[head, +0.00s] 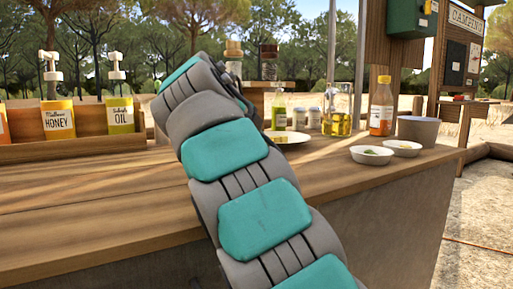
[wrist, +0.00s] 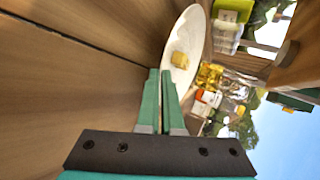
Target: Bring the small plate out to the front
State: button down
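The small plate is a white round dish (wrist: 193,27) with a yellow piece (wrist: 180,60) on it in the wrist view. In the head view part of a pale plate (head: 297,137) shows on the counter just right of my arm. My gripper (wrist: 160,72) has its two green fingers close together with a narrow gap, at the near rim of the plate. One finger overlaps the plate in the picture. Whether the rim is clamped between the fingers cannot be told. In the head view my arm hides the gripper and much of the plate.
On the wooden counter (head: 100,235) stand an oil bottle (head: 337,112), a honey-coloured bottle (head: 381,106), two small bowls (head: 372,155) and a grey pot (head: 418,130), right of the plate. Pump bottles (head: 57,115) stand at left. The front counter is clear.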

jog(key=shift+s+d+f+b, duration=0.1)
jog(key=shift+s+d+b, duration=0.45)
jog(key=shift+s+b, duration=0.2)
jog(key=shift+s+d+f+b, duration=0.1)
jog(key=shift+s+d+b, duration=0.4)
jog(key=shift+s+b, duration=0.25)
jog(key=shift+s+d+b, duration=0.55)
jog(key=shift+s+b, duration=0.1)
jog(key=shift+s, duration=0.15)
jog(key=shift+s+d+r, duration=0.2)
jog(key=shift+s+r, duration=0.1)
jog(key=shift+s, duration=0.1)
jog(key=shift+s+d+f, duration=0.1)
jog(key=shift+s+d, duration=0.6)
jog(key=shift+s, duration=0.3)
jog(key=shift+s+d, duration=0.7)
jog(key=shift+s, duration=0.35)
jog(key=shift+s+d+f, duration=0.1)
jog(key=shift+s+d, duration=0.6)
jog(key=shift+s, duration=0.3)
jog(key=c, duration=1.5)
grip_release()
jog(key=shift+c, duration=0.2)
jog(key=o, duration=0.5)
jog(key=shift+o, duration=0.2)
